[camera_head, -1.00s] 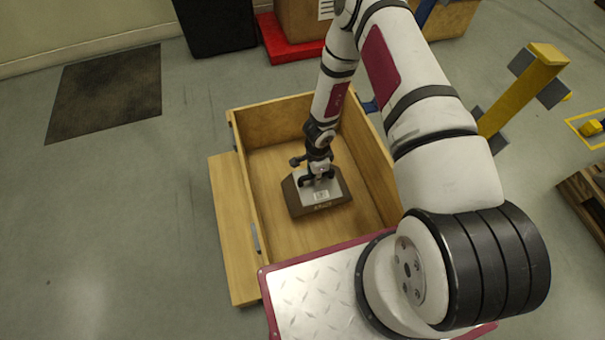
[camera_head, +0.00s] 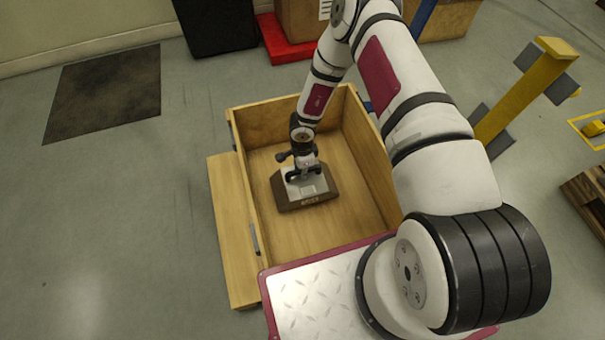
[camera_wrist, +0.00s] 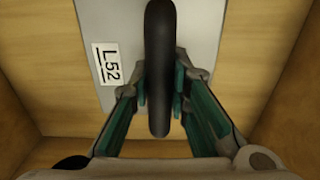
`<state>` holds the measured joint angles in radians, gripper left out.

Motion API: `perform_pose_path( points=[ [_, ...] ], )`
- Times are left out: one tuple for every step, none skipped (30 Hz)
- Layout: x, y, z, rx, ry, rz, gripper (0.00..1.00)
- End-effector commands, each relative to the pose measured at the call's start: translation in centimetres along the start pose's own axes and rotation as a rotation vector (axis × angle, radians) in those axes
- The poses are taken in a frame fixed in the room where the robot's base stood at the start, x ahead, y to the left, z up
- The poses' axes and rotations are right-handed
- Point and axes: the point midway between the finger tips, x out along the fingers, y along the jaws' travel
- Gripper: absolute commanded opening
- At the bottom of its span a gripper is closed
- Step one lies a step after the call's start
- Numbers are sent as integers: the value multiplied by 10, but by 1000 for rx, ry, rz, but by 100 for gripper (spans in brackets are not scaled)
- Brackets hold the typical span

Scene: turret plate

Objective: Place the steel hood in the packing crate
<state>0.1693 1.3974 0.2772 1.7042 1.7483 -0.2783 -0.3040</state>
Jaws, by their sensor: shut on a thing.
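The steel hood (camera_head: 308,187) has a grey top, a brown sloped skirt and a dark handle. It is over the floor of the open wooden packing crate (camera_head: 375,165), within its walls; whether it touches the floor I cannot tell. My gripper (camera_head: 305,174) is above the hood, shut on its handle. In the wrist view the green-padded fingers of my gripper (camera_wrist: 160,92) close on the dark handle from both sides. The grey top of the hood (camera_wrist: 205,35) shows there with a white "L52" label. The handle partly hides the top.
The crate's lid or side board (camera_head: 232,225) lies along its left side. A yellow post (camera_head: 520,90) stands to the right. A black bin (camera_head: 215,25) and a red pallet (camera_head: 285,45) are behind. Open floor lies to the left, with a dark mat (camera_head: 105,92).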

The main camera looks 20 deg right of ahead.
Motion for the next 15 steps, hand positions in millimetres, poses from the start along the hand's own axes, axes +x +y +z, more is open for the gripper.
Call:
perform_pose_path(
  points=[
    [8,-2,1,-1,-1,-4,0],
    [10,-2,0,0,-1,-4,0],
    [12,-2,0,0,-1,-4,0],
    [12,-2,0,0,0,-4,0],
    [12,-2,0,0,0,-4,0],
    [11,-2,0,0,0,-4,0],
    [11,-2,0,0,0,-4,0],
    [11,-2,0,0,0,-4,0],
    [11,-2,0,0,0,-4,0],
    [11,-2,0,0,0,-4,0],
    [12,-1,0,0,0,-2,21],
    [12,-1,0,0,0,-2,30],
    [12,-1,0,0,0,-2,37],
    [12,-1,0,0,0,-2,37],
    [11,-1,0,0,0,-2,37]
  ],
)
